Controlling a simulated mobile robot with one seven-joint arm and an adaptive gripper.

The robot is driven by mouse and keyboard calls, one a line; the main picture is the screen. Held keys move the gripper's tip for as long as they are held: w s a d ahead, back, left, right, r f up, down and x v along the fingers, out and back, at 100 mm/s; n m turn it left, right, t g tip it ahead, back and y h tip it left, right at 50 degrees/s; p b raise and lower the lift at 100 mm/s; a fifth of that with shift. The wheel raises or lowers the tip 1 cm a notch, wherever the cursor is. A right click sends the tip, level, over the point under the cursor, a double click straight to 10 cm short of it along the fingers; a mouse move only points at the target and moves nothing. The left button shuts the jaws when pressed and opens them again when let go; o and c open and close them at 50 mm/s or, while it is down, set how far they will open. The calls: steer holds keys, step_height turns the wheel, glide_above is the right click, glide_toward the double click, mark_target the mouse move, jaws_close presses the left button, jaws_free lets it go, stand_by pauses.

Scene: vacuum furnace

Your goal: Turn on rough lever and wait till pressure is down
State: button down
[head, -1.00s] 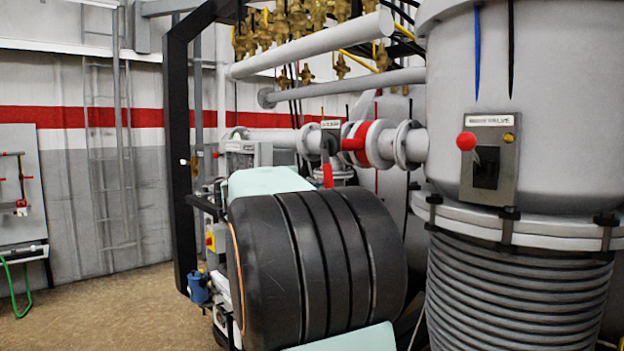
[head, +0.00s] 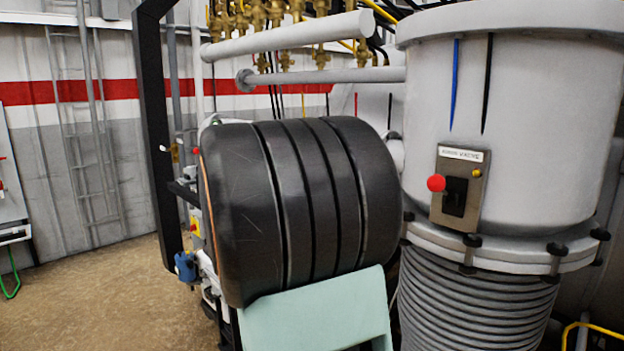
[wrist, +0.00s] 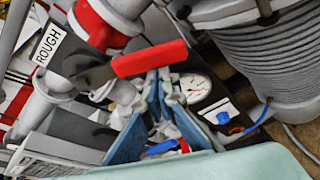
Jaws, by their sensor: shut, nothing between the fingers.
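The rough lever shows in the wrist view as a red handle (wrist: 150,58) on a dark metal arm, beside a white label reading ROUGH (wrist: 48,45). The handle lies across the picture, just past my fingertips. My gripper (wrist: 158,76) is shut and empty, with its blue-grey fingers pointing at the handle's underside in the picture. I cannot tell whether they touch it. A round dial gauge (wrist: 196,87) with a white face shows right of the fingertips; its reading is too small to make out. In the head view my arm hides the lever and my gripper.
A large grey cylinder (head: 535,110) with a ribbed lower part stands at right. It carries a switch panel (head: 468,188) with a red knob (head: 436,183). Grey pipes (head: 290,38) and brass valves run overhead. Open floor (head: 100,300) lies at left.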

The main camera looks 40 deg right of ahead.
steer(key=r, duration=0.1)
steer(key=s+r+p, duration=0.1)
steer(key=r, duration=0.2)
steer(key=shift+s+d+r, duration=0.1)
steer(key=shift+s+d, duration=0.05)
steer(key=shift+s, duration=0.2)
steer(key=shift+r, duration=0.3)
step_height(320, 180, down, 6)
steer(key=b, duration=0.3)
steer(key=a+r, duration=0.4)
steer(key=a, duration=0.5)
steer(key=shift+s+a, duration=0.3)
steer(key=shift+a, duration=0.05)
